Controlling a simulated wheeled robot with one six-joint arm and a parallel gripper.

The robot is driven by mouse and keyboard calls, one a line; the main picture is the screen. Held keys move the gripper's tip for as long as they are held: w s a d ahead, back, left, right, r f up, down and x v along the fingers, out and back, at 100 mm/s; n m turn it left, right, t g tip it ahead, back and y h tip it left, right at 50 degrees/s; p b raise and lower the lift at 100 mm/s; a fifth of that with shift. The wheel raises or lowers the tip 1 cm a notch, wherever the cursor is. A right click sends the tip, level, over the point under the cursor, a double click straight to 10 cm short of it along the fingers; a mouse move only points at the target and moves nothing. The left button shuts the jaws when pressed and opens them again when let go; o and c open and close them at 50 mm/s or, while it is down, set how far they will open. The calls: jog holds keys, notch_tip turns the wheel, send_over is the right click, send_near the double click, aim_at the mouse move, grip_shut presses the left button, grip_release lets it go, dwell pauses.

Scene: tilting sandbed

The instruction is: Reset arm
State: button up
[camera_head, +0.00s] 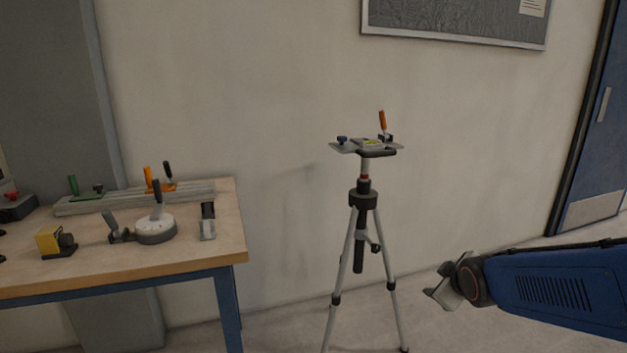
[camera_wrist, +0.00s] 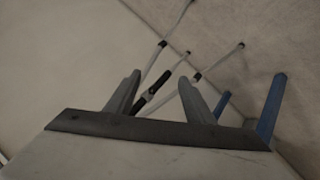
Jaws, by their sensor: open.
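My gripper (camera_head: 441,291) is at the lower right in the head view, at the end of my blue arm, to the right of the tripod and apart from it. In the wrist view my gripper (camera_wrist: 158,95) shows two grey fingers spread apart with nothing held between them. The tripod (camera_head: 362,215) stands upright on the floor near the wall. Its legs also show beyond the fingers in the wrist view (camera_wrist: 181,20).
The tripod carries a small plate (camera_head: 343,148) with an orange-handled clamp (camera_head: 382,122). A wooden workbench (camera_head: 190,255) at left holds several fixtures and clamps. A blue door (camera_head: 600,150) is at the far right. Floor between tripod and gripper looks clear.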

jog(key=s+a+r+m+g, duration=0.1)
jog(key=s+m, duration=0.3)
jog(key=s, duration=0.8)
jog(key=s+a+r+m+g, duration=0.1)
jog(key=s+m+g, duration=0.3)
jog(key=s, duration=0.8)
jog(key=shift+s+a+r+m+y, duration=0.3)
jog(key=shift+s, duration=0.1)
